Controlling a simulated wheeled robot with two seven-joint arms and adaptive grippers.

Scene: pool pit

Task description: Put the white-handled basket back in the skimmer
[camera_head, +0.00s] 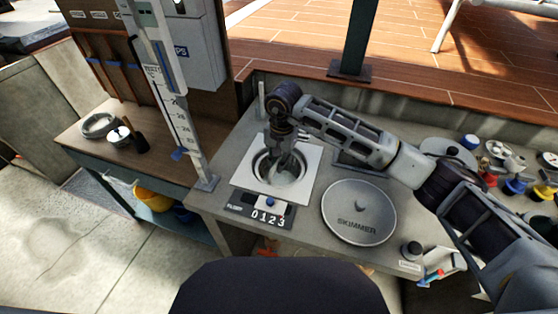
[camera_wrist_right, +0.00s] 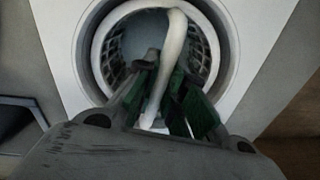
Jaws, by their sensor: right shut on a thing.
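The skimmer is a white square plate (camera_head: 309,166) with a round opening, set in the grey counter. My right gripper (camera_head: 282,163) points down into the opening from above. In the right wrist view, my right gripper (camera_wrist_right: 163,98) has its green-padded fingers shut on the white handle (camera_wrist_right: 175,40) of the basket. The basket (camera_wrist_right: 203,52), with its dark lattice wall, shows inside the round opening, ringed by the white rim. How deep it sits cannot be told. The gripper hides part of the basket. My left gripper is not in view.
A round grey lid (camera_head: 358,212) marked SKIMMER lies on the counter to the right. A dial panel (camera_head: 262,208) reading 0123 is in front of the opening. A white measuring post (camera_head: 175,100) stands at the left. Small jars and bottles crowd the right end.

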